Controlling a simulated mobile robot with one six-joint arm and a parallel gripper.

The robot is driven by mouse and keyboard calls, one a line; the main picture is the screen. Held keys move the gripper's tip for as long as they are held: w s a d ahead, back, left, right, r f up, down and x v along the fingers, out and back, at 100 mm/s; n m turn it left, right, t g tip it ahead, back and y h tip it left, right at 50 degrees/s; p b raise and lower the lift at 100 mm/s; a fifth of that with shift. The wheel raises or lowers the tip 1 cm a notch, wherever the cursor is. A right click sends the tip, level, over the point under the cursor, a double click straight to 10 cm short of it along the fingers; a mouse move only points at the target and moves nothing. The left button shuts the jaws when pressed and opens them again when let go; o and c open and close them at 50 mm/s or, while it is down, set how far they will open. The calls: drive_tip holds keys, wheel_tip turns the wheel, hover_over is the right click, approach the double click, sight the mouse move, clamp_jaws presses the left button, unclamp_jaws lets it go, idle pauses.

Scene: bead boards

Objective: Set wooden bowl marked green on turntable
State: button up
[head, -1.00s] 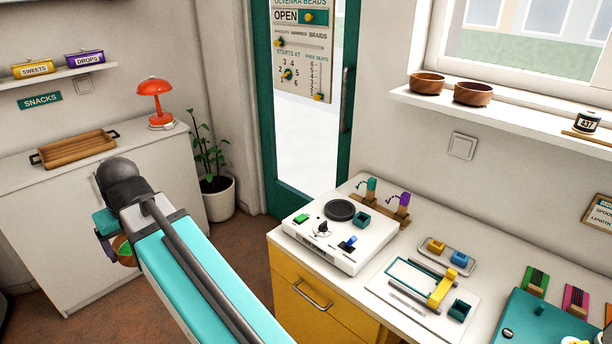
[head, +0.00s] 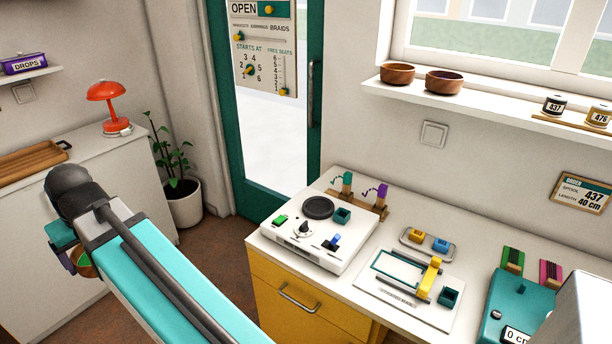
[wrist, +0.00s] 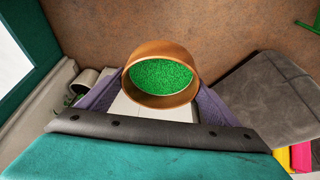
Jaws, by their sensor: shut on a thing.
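My gripper (wrist: 160,85) is shut on a wooden bowl (wrist: 159,101) with a green filling or inside, seen between the two purple fingers in the wrist view. In the head view the bowl (head: 86,270) shows partly at the lower left, beside the end of my arm and mostly hidden by it. The turntable seems to be the dark round disc (head: 318,207) on the white unit on the counter, right of my arm. The disc is bare. The bowl is well apart from it.
The white unit (head: 340,254) also carries a green switch, a knob and a blue lever. Pegs with teal and purple tops (head: 382,193) stand behind it. Two wooden bowls (head: 397,73) sit on the window shelf. An orange lamp (head: 107,92) stands on the left cabinet.

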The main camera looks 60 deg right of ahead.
drive_tip(key=shift+a, duration=0.15)
drive_tip(key=shift+w+d, duration=0.1)
drive_tip(key=shift+d, duration=0.45)
drive_tip(key=s+d+n+y+p, duration=0.1)
drive_tip(key=s+d+n+p, duration=0.2)
drive_tip(key=d, duration=1.3)
drive_tip(key=s+d+n+y+p, duration=0.15)
drive_tip(key=d+p, duration=0.35)
drive_tip(key=d, duration=1.1)
drive_tip(key=s+d+f+n+g+p, duration=0.1)
drive_tip(key=s+d+n+p, duration=0.3)
drive_tip(key=s+d, duration=1.7)
drive_tip(key=d+p, duration=0.2)
drive_tip(key=d, duration=0.1)
drive_tip(key=shift+s+d+f+y+p, duration=0.2)
drive_tip(key=shift+d+y+p, duration=0.15)
drive_tip(key=shift+d, duration=0.05)
drive_tip(key=shift+f+n, duration=0.2)
drive_tip(key=shift+n, duration=0.05)
drive_tip(key=shift+f+b, duration=1.15)
drive_tip(key=shift+f, duration=1.55)
